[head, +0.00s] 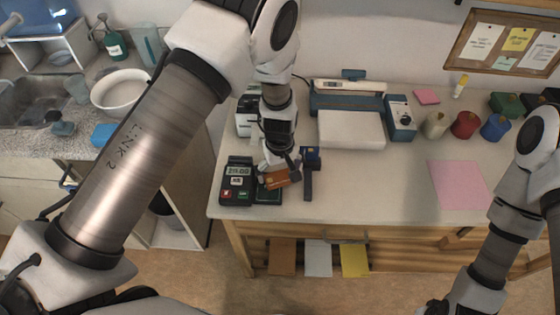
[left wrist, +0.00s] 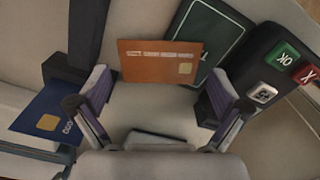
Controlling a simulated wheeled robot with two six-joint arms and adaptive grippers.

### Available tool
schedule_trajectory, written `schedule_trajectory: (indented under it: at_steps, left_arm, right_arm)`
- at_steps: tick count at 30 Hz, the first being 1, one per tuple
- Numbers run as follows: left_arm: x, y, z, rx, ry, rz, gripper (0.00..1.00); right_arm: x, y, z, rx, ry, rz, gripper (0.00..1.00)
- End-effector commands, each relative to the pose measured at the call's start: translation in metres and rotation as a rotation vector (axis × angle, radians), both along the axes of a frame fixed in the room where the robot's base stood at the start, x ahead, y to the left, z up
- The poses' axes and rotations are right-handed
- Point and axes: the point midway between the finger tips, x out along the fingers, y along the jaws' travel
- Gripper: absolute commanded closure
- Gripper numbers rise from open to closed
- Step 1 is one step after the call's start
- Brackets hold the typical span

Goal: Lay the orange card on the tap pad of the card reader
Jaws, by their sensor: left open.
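The orange card (head: 277,180) is by the right edge of the card reader (head: 236,182). In the left wrist view, the orange card (left wrist: 160,65) overlaps the near left corner of the dark green tap pad (left wrist: 212,38), with most of it beyond the pad. The tap pad (head: 268,196) is partly hidden in the head view. My left gripper (head: 280,170) is open, pointing down over the card. In the left wrist view its fingers (left wrist: 158,95) stand on either side of the card with gaps. I cannot tell whether the card lies flat on the pad.
A blue card (left wrist: 45,120) sits left of the left finger, by a dark stand (head: 308,182). A scale-like white device (head: 350,128) and a blue-white box (head: 400,118) stand behind. A pink sheet (head: 460,184) lies right. The table's front middle is clear.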

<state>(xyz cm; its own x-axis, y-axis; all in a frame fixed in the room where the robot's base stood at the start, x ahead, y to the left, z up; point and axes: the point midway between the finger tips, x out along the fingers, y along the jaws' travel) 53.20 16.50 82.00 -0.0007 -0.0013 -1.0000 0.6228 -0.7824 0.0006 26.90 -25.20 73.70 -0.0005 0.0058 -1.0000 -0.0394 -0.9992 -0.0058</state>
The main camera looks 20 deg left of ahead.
Motion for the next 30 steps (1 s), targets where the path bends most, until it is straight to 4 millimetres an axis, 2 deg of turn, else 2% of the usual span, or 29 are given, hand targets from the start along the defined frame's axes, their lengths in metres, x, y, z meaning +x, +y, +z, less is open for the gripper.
schedule_trajectory:
  at_steps: [9,11,15,18,30]
  left_arm:
    - [-0.0001,-0.0001,-0.0049,0.000,0.000,0.000,0.00]
    - [-0.0001,-0.0001,-0.0049,0.000,0.000,0.000,0.18]
    - [-0.0001,-0.0001,-0.0048,0.000,0.000,0.000,0.67]
    - [-0.0001,0.0000,-0.0048,0.000,0.000,0.000,1.00]
    - [-0.0007,0.0010,-0.0045,0.000,0.000,-0.001,1.00]
  right_arm:
    - [-0.0001,0.0000,0.0005,0.000,0.000,0.000,0.60]
    - [0.0000,0.0000,0.0005,0.000,0.000,0.000,0.60]
    - [0.0000,0.0000,0.0005,0.000,0.000,0.000,0.60]
    - [0.0000,0.0000,0.0005,0.000,0.000,0.000,0.60]
    - [0.0000,0.0000,0.0013,0.000,0.000,0.000,0.60]
